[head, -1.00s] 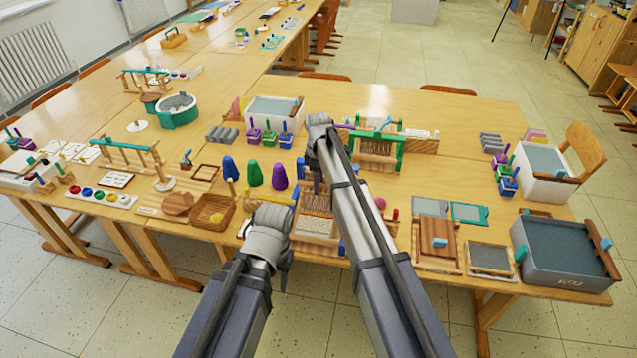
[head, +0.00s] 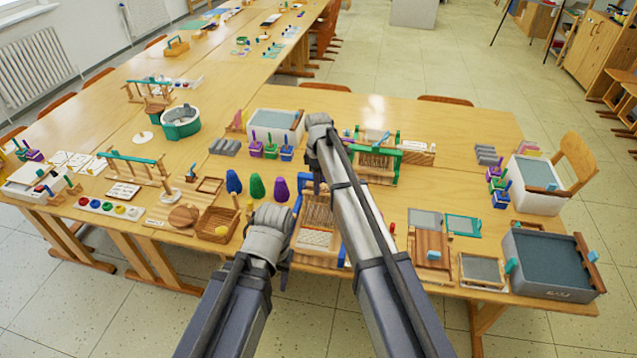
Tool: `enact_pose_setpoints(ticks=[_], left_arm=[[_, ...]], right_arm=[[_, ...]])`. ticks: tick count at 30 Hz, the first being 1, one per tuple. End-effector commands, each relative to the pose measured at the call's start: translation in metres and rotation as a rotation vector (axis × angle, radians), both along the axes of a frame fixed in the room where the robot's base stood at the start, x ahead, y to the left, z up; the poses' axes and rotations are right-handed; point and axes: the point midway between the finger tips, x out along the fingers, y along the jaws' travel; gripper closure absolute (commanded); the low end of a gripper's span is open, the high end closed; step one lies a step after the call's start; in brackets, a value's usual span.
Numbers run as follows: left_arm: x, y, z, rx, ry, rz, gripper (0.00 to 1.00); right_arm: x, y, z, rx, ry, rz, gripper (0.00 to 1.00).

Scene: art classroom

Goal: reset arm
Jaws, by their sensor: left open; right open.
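My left gripper (head: 283,272) is at the lower middle of the head view, pointing down near the front edge of the table (head: 230,269). My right gripper (head: 318,188) is further in, above the table in front of a green-framed loom (head: 378,160). Both look empty and open, though their fingertips are small and partly hidden by my own arms. A wooden loom with blue sides (head: 318,215) lies between and below them, partly covered by my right arm. I cannot tell whether either gripper touches it.
Blue, green and purple cones (head: 256,186) stand left of the grippers, with a wooden tray (head: 217,223) beside them. At right are a grey tub (head: 553,266), a white tub (head: 537,184) and framed screens (head: 483,268). The table's back right area is fairly clear.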

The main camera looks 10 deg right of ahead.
Motion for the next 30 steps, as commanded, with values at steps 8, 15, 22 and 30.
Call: enact_pose_setpoints(ticks=[8, 15, 22, 30], left_arm=[[0.000, 0.000, 0.007, 0.000, 0.000, 0.000, 0.50], [0.000, 0.000, 0.007, 0.000, 0.000, 0.000, 0.50], [0.000, 0.000, 0.007, 0.000, 0.000, 0.000, 0.50], [0.000, 0.000, 0.007, 0.000, 0.000, 0.000, 0.50]], right_arm=[[0.000, 0.000, 0.007, 0.000, 0.000, 0.000, 0.50], [0.000, 0.000, 0.007, 0.000, 0.000, 0.000, 0.50], [-0.056, 0.011, 0.007, -0.009, 0.006, -0.110, 0.50], [-0.230, 0.028, 0.008, -0.058, 0.010, -0.569, 0.50]])
